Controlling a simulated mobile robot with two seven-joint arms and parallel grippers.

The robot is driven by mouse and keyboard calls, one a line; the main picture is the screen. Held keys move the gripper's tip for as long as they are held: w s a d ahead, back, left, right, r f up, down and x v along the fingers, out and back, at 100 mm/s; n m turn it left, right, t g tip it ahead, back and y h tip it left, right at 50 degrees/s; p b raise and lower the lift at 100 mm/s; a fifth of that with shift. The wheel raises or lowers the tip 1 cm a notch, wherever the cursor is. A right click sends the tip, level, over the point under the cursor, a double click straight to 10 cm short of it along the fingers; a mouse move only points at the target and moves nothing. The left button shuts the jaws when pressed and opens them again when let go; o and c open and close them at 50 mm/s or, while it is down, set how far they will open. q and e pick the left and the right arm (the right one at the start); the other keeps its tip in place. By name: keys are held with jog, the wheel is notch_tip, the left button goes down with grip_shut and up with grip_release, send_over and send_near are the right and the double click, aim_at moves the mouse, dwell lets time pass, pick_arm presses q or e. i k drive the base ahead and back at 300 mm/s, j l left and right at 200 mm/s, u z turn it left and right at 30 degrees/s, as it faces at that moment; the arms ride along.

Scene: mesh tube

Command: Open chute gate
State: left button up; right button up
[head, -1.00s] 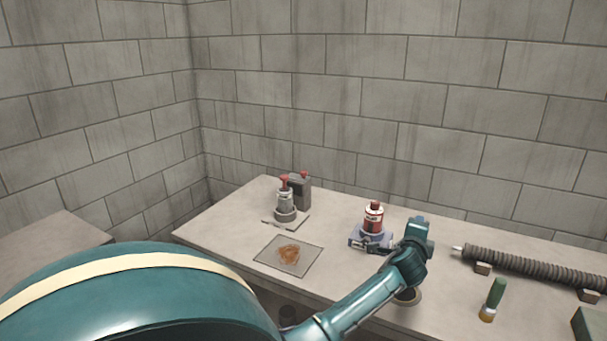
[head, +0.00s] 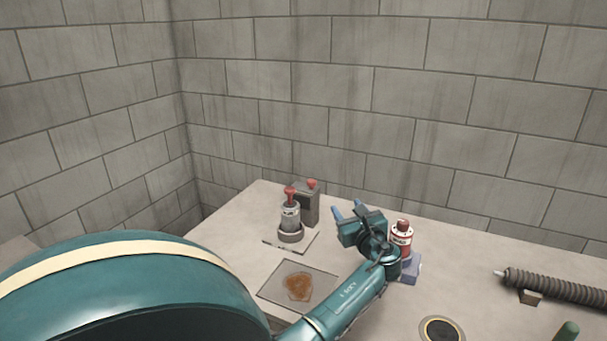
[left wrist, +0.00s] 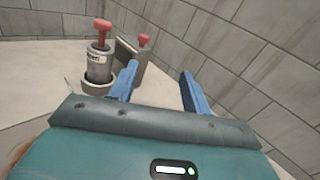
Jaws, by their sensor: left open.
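A grey box with a red knob (head: 307,207) stands at the back left of the table. It also shows in the left wrist view (left wrist: 131,58). I cannot tell for sure that this box is the chute gate. In front of it, on a pale plate, stands a grey cylinder with a red top (head: 290,217), also in the left wrist view (left wrist: 99,68). My left gripper (head: 346,208) is open and empty, right of the box, its fingers towards the back wall. In the left wrist view (left wrist: 159,68) the box lies just beyond the left finger, with no clear contact.
A red-and-white bottle (head: 402,236) stands close behind my left wrist, on a bluish base. A flat tray with a brown patch (head: 299,286) lies in front. A ribbed hose (head: 555,286) and a round disc (head: 441,331) are to the right. Block walls enclose the back.

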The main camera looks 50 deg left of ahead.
aim_at(310, 188)
jog(key=i+j, duration=0.1)
jog(key=j, duration=0.6)
jog(key=i+j, duration=0.1)
jog(key=j, duration=0.55)
